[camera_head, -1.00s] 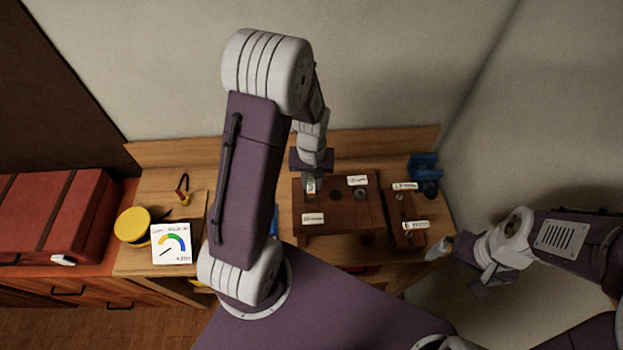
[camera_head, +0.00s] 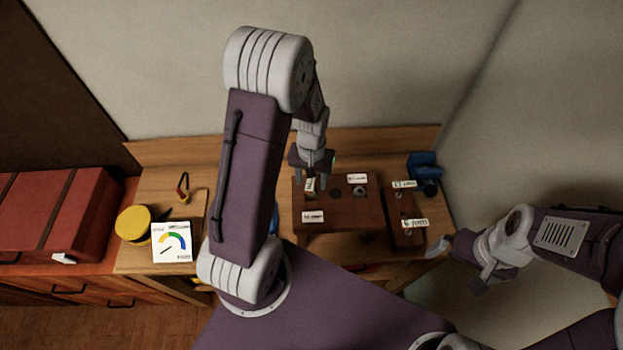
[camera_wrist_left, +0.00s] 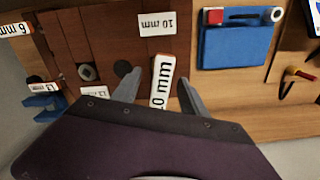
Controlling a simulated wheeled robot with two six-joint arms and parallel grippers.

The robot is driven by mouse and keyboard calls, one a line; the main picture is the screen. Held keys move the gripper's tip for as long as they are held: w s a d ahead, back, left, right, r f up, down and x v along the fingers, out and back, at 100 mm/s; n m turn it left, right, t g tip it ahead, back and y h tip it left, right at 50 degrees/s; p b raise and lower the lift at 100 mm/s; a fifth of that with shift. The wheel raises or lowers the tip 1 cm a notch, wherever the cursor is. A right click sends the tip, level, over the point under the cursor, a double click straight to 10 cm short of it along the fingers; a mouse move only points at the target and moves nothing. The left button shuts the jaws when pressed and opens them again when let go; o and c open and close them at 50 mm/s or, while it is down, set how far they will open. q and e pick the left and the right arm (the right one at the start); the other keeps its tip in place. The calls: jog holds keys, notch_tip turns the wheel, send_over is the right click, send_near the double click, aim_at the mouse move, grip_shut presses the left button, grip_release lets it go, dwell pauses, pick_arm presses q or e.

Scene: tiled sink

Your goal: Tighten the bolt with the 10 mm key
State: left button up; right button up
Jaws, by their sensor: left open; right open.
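My left gripper (camera_head: 312,184) is open above the brown wooden block (camera_head: 340,217). In the left wrist view its two fingers (camera_wrist_left: 158,92) stand apart on either side of a white piece marked 10 mm (camera_wrist_left: 161,82), which looks like the 10 mm key's tag; the key's lower part is not clear. A flat 10 mm label (camera_wrist_left: 157,24) lies on the block. A grey round bolt head (camera_wrist_left: 87,72) sits in the block beside a dark round hole (camera_wrist_left: 122,68); the bolt also shows in the head view (camera_head: 359,192). My right gripper (camera_head: 457,270) is open and empty, right of the bench.
A smaller brown block (camera_head: 405,234) with labels stands right of the main block. A blue clamp-like object (camera_head: 425,172) is at the back right. A dial card (camera_head: 172,242), a yellow round object (camera_head: 133,223) and a red case (camera_head: 50,212) are at left.

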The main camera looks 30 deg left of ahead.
pick_arm(q)
jog(key=shift+r, duration=0.15)
notch_tip(320, 180, up, 7)
jog(key=p, duration=0.6)
jog(key=shift+p, duration=0.3)
